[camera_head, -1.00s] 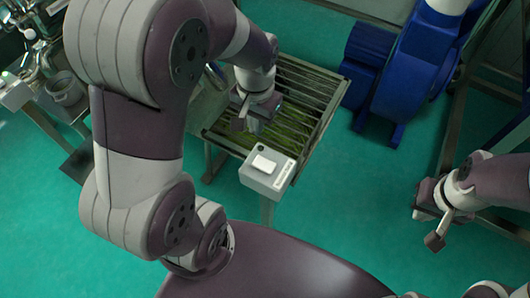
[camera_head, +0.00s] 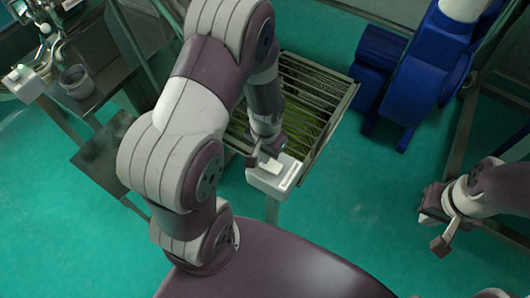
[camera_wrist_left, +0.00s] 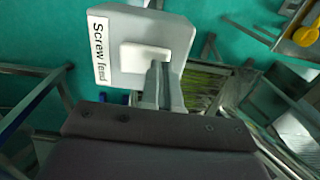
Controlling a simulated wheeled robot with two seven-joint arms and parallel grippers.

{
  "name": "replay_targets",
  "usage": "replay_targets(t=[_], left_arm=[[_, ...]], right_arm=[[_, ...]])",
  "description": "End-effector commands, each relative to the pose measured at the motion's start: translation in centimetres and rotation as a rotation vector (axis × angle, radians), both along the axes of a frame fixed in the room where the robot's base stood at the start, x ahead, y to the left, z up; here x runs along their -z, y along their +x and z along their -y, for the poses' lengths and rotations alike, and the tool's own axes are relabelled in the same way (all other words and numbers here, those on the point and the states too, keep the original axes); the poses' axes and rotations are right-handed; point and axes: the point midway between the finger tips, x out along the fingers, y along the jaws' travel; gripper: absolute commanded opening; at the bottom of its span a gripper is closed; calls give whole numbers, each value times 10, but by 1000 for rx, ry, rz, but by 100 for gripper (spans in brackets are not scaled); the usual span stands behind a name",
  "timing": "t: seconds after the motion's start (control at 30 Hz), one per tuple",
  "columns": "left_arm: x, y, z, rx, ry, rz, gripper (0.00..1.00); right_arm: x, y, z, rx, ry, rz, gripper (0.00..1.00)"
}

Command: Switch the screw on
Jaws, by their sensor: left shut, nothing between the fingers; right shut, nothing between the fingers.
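A light grey switch box (camera_head: 273,176) stands at the front corner of the sieve. In the left wrist view the box (camera_wrist_left: 183,38) carries a "Screw feed" label (camera_wrist_left: 99,50) and a white rocker switch (camera_wrist_left: 143,57). My left gripper (camera_head: 259,158) is shut and empty. In the left wrist view its fingertips (camera_wrist_left: 161,68) are at the edge of the switch; I cannot tell if they touch it. The switch's on or off state is unclear. My right gripper (camera_head: 441,236) is shut and empty at the right, far from the box.
The slatted sieve tray (camera_head: 318,110) with green material lies behind the box. A blue machine (camera_head: 415,85) stands at the back right. A metal bench with a grey pot (camera_head: 76,80) is at the left. The green floor right of the box is clear.

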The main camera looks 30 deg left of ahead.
Motion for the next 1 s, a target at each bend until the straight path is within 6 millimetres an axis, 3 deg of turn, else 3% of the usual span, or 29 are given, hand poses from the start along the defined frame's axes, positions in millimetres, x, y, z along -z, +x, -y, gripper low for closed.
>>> replay_targets(t=[0.5, 1.0], left_arm=[[14, 0, -3, -2, 0, -2, 0], [5, -1, 7, 1, 0, -2, 0]], right_arm=[[4, 0, 0, 0, 0, 0, 0], [-4, 0, 0, 0, 0, 0, 0]])
